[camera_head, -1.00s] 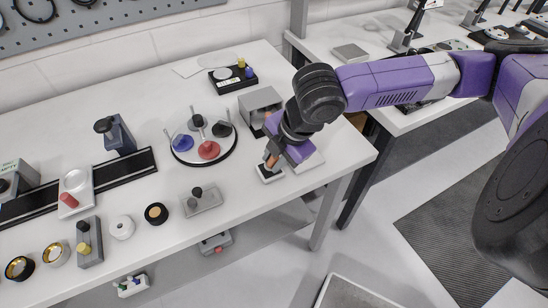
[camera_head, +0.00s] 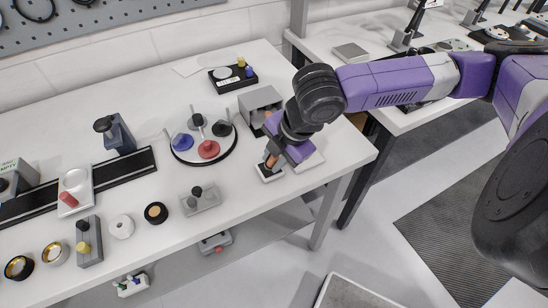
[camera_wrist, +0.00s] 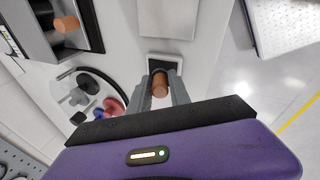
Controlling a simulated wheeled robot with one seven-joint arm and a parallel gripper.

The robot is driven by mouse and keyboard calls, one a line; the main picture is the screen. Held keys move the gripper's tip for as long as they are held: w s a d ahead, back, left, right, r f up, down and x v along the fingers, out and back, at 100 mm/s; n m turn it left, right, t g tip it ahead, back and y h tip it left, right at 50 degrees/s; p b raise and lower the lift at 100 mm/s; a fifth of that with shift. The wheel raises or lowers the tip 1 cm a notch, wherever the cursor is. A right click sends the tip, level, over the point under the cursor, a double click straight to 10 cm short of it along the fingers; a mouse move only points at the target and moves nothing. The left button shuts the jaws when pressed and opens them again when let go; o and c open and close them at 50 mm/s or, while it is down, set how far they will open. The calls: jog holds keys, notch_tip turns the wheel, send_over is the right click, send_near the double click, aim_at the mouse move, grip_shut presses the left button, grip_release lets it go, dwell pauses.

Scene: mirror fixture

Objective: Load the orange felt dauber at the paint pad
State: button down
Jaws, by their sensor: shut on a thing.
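My gripper (camera_head: 271,161) is at the front right of the white table, pointing down. In the wrist view its two fingers (camera_wrist: 160,92) are shut on the orange felt dauber (camera_wrist: 161,83), a short orange-brown cylinder. The dauber (camera_head: 271,161) also shows between the fingers in the head view. The paint pad is a small white-rimmed tray with a dark inside; it (camera_head: 264,178) lies right under the gripper and shows just beyond the dauber in the wrist view (camera_wrist: 150,57). The dauber's lower end is hidden, so I cannot tell whether it touches the pad.
A grey open-fronted box (camera_head: 261,103) stands behind the gripper; another orange cylinder (camera_wrist: 67,23) shows at it. A round plate (camera_head: 184,160) with blue, red and dark pieces is to the left. A flat pale plate (camera_head: 312,161) lies to the right, near the table edge.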

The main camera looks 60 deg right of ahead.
jog(key=shift+r+p, duration=2.95)
jog(key=shift+r, duration=0.55)
